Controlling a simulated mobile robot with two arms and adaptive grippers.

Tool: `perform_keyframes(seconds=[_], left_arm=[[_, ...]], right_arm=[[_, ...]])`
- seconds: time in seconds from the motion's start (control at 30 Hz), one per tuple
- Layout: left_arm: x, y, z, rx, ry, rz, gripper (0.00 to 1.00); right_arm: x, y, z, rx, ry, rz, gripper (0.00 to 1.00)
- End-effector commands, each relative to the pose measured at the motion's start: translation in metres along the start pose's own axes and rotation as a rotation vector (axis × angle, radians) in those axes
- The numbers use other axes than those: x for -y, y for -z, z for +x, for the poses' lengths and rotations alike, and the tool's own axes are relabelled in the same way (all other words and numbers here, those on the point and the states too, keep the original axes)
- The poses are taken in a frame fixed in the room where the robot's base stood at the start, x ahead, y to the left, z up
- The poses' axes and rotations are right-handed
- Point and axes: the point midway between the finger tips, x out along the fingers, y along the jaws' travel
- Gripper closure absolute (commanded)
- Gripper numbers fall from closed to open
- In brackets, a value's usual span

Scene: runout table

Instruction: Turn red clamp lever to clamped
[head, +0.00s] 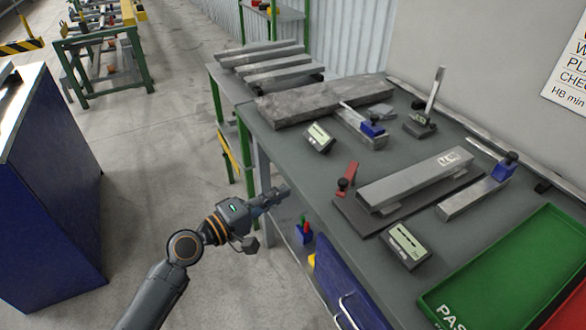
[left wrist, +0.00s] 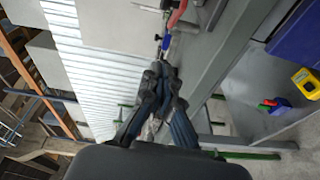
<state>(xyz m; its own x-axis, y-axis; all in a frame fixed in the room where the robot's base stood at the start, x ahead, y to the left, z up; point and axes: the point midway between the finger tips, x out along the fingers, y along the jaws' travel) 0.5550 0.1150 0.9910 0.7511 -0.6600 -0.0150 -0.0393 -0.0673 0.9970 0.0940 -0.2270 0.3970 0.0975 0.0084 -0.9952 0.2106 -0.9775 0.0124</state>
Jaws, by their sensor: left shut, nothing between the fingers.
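The red clamp lever (head: 348,176) stands up at the left end of a dark plate on the workbench, with a black knob at its foot. A grey metal bar (head: 415,178) lies on the plate beside it. My left gripper (head: 283,191) is shut and empty at the bench's front edge, left of the lever and apart from it. In the left wrist view its closed fingers (left wrist: 159,72) point toward the bench, and a red part (left wrist: 177,14), probably the lever, shows at the top edge. My right gripper is not in view.
Two display boxes (head: 319,138) (head: 408,246) stand on the bench (head: 300,172). A green tray (head: 500,270) is at the right. A thick slab (head: 320,101) and blue-headed measuring tools (head: 372,130) lie toward the back. Bare bench top lies between my left gripper and the lever.

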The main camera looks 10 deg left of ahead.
Motion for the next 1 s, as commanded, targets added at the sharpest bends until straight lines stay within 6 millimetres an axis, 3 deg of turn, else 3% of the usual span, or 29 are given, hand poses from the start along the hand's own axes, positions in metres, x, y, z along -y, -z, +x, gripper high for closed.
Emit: perform_keyframes(seconds=[0.27,0.47,0.73,1.0], left_arm=[[-0.005,-0.005,0.008,0.041,-0.017,-0.086,1.00],[-0.008,-0.006,0.044,0.041,-0.019,-0.085,1.00],[-0.008,-0.009,0.101,0.041,-0.018,-0.085,1.00],[-0.010,-0.044,0.105,0.041,-0.016,-0.083,1.00]], right_arm=[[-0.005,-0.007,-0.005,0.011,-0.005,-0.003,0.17],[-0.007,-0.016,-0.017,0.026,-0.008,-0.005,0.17],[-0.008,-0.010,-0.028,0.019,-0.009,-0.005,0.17],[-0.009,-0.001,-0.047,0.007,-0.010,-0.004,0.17]])
